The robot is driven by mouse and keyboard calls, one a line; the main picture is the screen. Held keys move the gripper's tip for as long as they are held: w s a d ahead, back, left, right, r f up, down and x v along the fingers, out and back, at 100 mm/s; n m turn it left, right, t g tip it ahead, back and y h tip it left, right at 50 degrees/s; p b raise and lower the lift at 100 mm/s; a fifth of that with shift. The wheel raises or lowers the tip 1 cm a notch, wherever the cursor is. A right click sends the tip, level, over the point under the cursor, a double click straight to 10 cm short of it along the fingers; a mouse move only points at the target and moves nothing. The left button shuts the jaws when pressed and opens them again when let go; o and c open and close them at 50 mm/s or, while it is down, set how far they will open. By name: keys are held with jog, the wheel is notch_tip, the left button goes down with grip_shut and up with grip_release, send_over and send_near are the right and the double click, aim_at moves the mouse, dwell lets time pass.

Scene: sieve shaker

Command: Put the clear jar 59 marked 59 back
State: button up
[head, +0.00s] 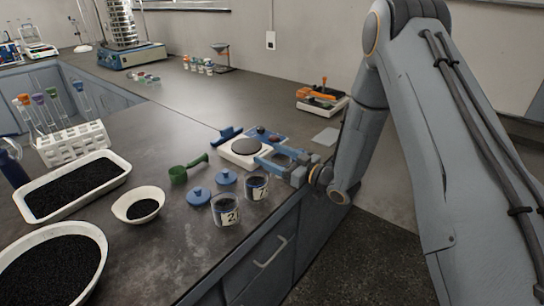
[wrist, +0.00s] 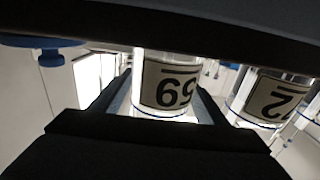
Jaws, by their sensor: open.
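The clear jar 59 shows upside down in the wrist view (wrist: 167,85), its label reading 59, in line with the gap between my fingers. In the head view a clear jar (head: 257,188) with dark contents, its label hard to read, stands near the counter's front edge and seems to be the same one. My gripper (head: 272,161) is open, low over the counter just behind that jar. It also shows in the wrist view (wrist: 160,125). I cannot tell whether the fingers touch the jar.
A second jar (head: 225,211) marked with a 2 stands close to the left. Two blue lids (head: 199,196), a green scoop (head: 187,170), a white-topped balance (head: 240,152) and a small white bowl (head: 138,205) are nearby. The counter's middle is clear.

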aim_at(289, 162)
jog(key=b+v, duration=0.2)
jog(key=v, duration=1)
jog(key=shift+w, duration=0.1)
jog(key=s+d+f+m+g+h, duration=0.15)
jog(key=d+m+h, duration=0.35)
jog(key=d+h, duration=0.6)
jog(key=s+r+m+g+h, duration=0.1)
jog(key=s+g, duration=0.3)
jog(key=s, duration=0.8)
jog(key=s+r+m+g+h, duration=0.2)
jog(key=s+m+g, duration=0.2)
jog(key=s, duration=0.8)
jog(key=shift+a+r+g, duration=0.3)
jog(key=shift+r+g, duration=0.05)
jog(key=shift+g, duration=0.4)
jog(key=shift+s, duration=0.15)
jog(key=shift+c, duration=0.5)
